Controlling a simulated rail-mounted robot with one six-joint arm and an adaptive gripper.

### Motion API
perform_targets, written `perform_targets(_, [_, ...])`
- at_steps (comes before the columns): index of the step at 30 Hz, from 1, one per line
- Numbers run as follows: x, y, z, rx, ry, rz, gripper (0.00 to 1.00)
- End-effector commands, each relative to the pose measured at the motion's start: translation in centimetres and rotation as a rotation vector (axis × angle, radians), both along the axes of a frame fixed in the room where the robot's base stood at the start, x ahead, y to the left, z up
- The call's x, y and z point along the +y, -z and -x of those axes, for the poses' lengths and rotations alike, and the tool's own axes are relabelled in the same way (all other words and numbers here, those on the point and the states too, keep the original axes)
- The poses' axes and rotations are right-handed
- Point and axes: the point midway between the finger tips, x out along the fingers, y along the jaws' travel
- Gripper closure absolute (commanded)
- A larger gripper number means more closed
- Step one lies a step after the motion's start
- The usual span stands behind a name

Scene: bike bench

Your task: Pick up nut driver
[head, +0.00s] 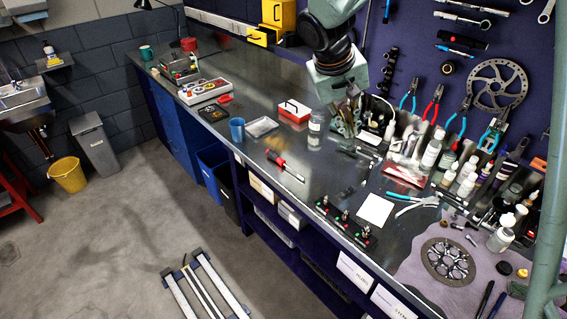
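A tool with a red and black handle and a thin metal shaft, which looks like the nut driver (276,158), lies on the dark metal bench top (235,160) near its front edge. The handle points up and left and the shaft down and right. My gripper (346,122) hangs over the back part of the bench, up and to the right of this tool and apart from it. Its fingers are small and dark against the clutter behind, so I cannot tell whether they are open or shut.
A clear bottle (315,129) and a red and white box (294,111) stand between my gripper and the tool's left. Bottles crowd the right; pliers (435,104) hang behind. The bench around the tool is clear.

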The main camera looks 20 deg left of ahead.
Motion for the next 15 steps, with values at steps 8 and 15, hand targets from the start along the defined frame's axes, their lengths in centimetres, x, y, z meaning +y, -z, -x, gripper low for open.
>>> perform_targets(8, [5.9,3.3,-0.2,0.010,-0.117,0.084,0.93])
perform_targets(15, [10.9,6.2,0.1,0.009,-0.216,0.151,0.93])
